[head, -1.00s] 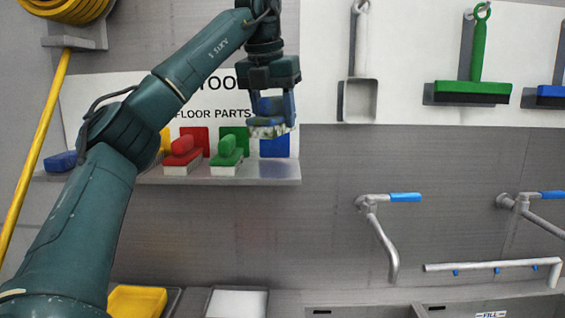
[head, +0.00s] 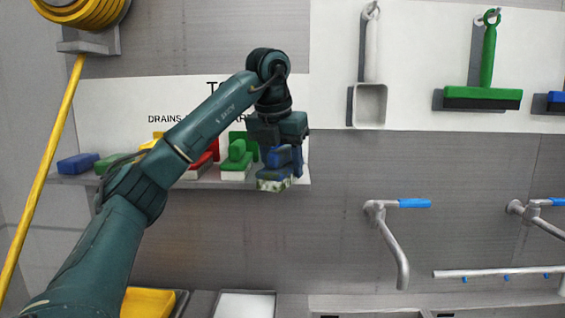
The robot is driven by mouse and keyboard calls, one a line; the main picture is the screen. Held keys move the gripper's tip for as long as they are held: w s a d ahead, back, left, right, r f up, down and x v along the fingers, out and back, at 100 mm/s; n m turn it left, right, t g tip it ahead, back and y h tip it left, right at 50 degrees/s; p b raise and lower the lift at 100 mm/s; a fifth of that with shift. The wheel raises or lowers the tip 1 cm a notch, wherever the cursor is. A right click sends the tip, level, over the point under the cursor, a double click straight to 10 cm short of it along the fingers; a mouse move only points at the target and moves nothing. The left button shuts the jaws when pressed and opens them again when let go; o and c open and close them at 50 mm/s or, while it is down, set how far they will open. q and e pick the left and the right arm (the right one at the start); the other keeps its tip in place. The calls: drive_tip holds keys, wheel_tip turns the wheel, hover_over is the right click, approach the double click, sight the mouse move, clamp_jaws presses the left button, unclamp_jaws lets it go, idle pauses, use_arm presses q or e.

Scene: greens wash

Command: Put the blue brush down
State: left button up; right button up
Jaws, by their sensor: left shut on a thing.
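My left gripper (head: 281,150) is shut on the blue brush (head: 275,173), with its jaws pointing down. The brush has a blue body and pale bristles flecked with green at the bottom. It is at the right end of the grey wall shelf (head: 220,184), in front of a blue backing patch that is mostly hidden. The bristles overlap the shelf's front edge in the picture; I cannot tell whether they touch the shelf. My right gripper is not in view.
A green brush (head: 237,160) stands on the shelf just left of the blue one. A red brush (head: 203,163) is partly behind my left arm. A blue block (head: 77,163) lies at the shelf's left end. Taps with blue handles (head: 414,203) are at right.

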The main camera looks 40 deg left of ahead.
use_arm(q)
drive_tip(key=o, duration=0.9)
drive_tip(key=shift+v, duration=6)
